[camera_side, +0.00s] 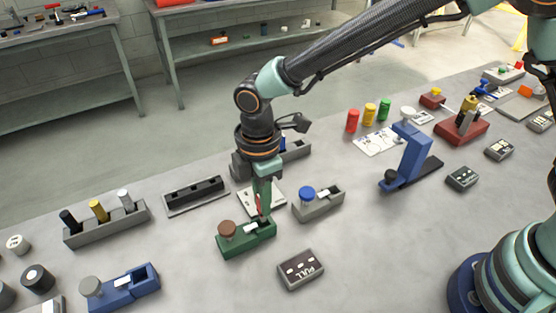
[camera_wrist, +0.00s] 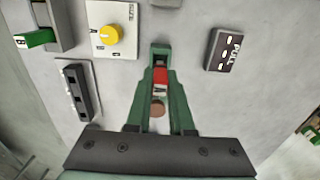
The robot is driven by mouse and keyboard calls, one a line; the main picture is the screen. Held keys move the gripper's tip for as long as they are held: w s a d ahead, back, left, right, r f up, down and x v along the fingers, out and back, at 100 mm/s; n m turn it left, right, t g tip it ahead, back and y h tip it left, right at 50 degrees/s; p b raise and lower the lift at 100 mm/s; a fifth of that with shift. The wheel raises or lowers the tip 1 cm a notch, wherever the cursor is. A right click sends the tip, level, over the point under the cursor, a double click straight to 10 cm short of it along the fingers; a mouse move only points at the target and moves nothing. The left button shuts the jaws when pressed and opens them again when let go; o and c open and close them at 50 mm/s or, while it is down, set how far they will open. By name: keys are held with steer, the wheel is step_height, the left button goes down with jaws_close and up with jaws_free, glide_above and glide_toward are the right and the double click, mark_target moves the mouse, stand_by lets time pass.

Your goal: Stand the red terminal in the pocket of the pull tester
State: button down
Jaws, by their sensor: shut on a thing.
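The red terminal (camera_side: 259,203) is held between the green fingers of my gripper (camera_side: 262,208), pointing down. In the wrist view the red terminal (camera_wrist: 160,75) shows between the fingertips (camera_wrist: 160,80). The green fixture (camera_side: 234,247), with a brown knob (camera_side: 227,229) at its left end, stands beneath; I take it for the pull tester, with the PULL plate close by. The terminal is over the fixture's right end, where the pocket opening (camera_wrist: 160,52) shows in the wrist view. The fingers hide its lower end, so I cannot tell whether it is inside the pocket.
The dark PULL plate (camera_side: 301,270) lies in front to the right. A grey fixture with a blue knob (camera_side: 307,193) stands close on the right. A dark slotted rail (camera_side: 195,194) lies behind left. A blue fixture (camera_side: 128,291) is at front left. Bare table lies between.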

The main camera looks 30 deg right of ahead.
steer(key=shift+f, duration=1.25)
stand_by(1.3)
steer(key=c, duration=0.7)
jaws_free()
steer(key=o, duration=0.5)
steer(key=shift+c, duration=0.2)
steer(key=shift+r, duration=0.15)
steer(key=shift+r, duration=3.4)
